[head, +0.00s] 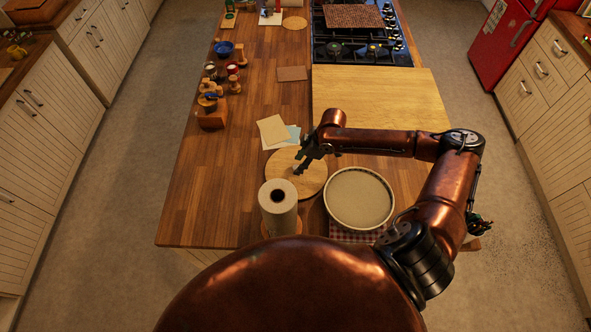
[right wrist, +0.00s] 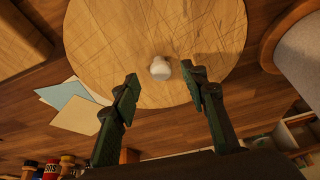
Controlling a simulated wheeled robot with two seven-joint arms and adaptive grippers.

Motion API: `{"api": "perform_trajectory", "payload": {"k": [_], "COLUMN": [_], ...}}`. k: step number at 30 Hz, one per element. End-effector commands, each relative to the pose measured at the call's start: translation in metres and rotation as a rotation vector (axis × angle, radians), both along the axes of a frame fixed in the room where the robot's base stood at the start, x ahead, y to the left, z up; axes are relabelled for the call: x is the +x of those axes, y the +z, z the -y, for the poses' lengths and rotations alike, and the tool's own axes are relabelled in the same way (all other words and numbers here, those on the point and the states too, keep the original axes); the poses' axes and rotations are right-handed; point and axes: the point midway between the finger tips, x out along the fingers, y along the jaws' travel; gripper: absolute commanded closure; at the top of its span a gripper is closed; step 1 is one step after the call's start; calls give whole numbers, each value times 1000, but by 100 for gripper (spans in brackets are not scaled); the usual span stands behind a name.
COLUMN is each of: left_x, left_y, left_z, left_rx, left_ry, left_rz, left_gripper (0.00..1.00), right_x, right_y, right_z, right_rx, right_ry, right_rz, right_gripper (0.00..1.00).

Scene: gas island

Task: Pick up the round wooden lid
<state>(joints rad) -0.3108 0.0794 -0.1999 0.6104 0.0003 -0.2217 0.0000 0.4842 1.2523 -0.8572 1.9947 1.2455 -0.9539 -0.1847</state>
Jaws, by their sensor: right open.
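The round wooden lid (head: 311,181) lies flat on the wooden counter, between the paper roll and the round white dish. My left gripper is not in view.
A paper roll (head: 278,205) stands close by the lid's near left. A round white dish (head: 359,198) sits at its right on a checked cloth (head: 352,238). Paper sheets (head: 272,130) lie behind the lid. A pale board (head: 380,95) and the stove (head: 360,50) are farther back.

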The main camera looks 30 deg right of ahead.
Motion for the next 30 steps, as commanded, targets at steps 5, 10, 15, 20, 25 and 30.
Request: {"api": "perform_trajectory", "payload": {"k": [5, 10, 15, 20, 25, 30], "left_x": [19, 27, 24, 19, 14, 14], "left_y": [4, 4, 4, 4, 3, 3], "left_z": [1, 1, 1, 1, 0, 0], "left_rx": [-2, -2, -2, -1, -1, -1], "left_ry": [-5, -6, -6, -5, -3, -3], "left_rz": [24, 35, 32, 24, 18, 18], "left_gripper": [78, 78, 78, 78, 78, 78], "right_x": [4, 5, 5, 5, 5, 5], "right_y": [-16, -18, -18, -18, -18, -18], "right_z": [-6, -7, -7, -7, -7, -7], "right_rx": [0, 0, 0, 0, 0, -1], "right_ry": [0, 2, 2, 2, 2, 2], "right_rz": [0, 1, 1, 1, 1, 0], "right_gripper": [60, 60, 66, 77, 89, 100]}}
